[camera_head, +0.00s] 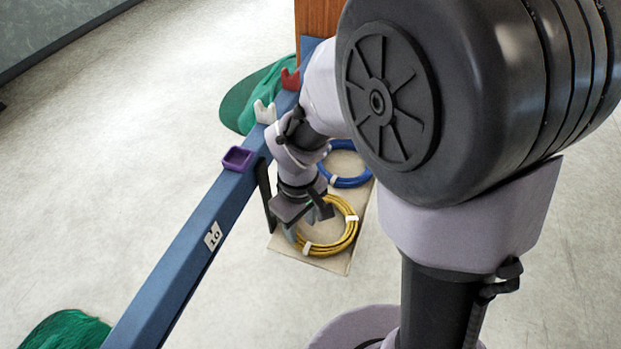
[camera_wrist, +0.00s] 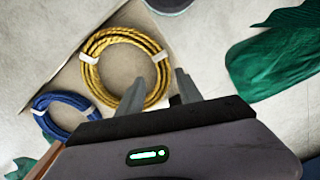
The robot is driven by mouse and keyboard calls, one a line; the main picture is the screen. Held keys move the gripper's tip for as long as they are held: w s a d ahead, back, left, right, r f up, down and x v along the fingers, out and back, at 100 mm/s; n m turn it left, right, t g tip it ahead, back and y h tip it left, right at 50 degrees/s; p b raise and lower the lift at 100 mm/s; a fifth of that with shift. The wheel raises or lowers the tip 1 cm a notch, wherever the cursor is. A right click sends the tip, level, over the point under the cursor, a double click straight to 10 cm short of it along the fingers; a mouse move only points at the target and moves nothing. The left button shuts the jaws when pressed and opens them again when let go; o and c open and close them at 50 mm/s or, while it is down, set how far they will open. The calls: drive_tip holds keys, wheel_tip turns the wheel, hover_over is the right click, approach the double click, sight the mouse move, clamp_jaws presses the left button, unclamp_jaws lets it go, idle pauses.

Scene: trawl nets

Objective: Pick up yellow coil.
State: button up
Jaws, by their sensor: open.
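The yellow coil (camera_head: 349,236) is a ring of yellow rope with white ties, lying on a beige mat (camera_head: 337,262) on the floor. In the wrist view the yellow coil (camera_wrist: 94,47) lies just beyond my fingers. My gripper (camera_head: 306,222) is over the left part of the coil and hides some of it in the head view. In the wrist view my gripper (camera_wrist: 158,88) is open, with one finger overlapping the coil's lower right side and the other outside the ring. I cannot tell the height of the fingertips above the coil.
A blue coil (camera_head: 350,181) lies beside the yellow one, also in the wrist view (camera_wrist: 61,131). A blue beam (camera_head: 192,238) carries a purple holder (camera_head: 237,158), a white hook (camera_head: 265,112) and a red hook (camera_head: 290,79). Green nets (camera_wrist: 275,66) lie on the floor.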

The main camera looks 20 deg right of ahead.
sight(301, 240)
drive_tip(key=shift+s+f, duration=0.15)
drive_tip(key=shift+f, duration=0.25)
drive_tip(key=f+b, duration=0.1)
drive_tip(key=f, duration=0.1)
drive_tip(key=f+b, duration=0.1)
drive_tip(key=f, duration=0.1)
drive_tip(key=shift+s+a+f+b, duration=0.2)
drive_tip(key=shift+f+b, duration=0.05)
drive_tip(key=shift+b, duration=0.1)
drive_tip(key=shift+r, duration=0.1)
drive_tip(key=shift+w, duration=0.1)
clamp_jaws()
drive_tip(key=shift+d, duration=0.1)
idle(0.3)
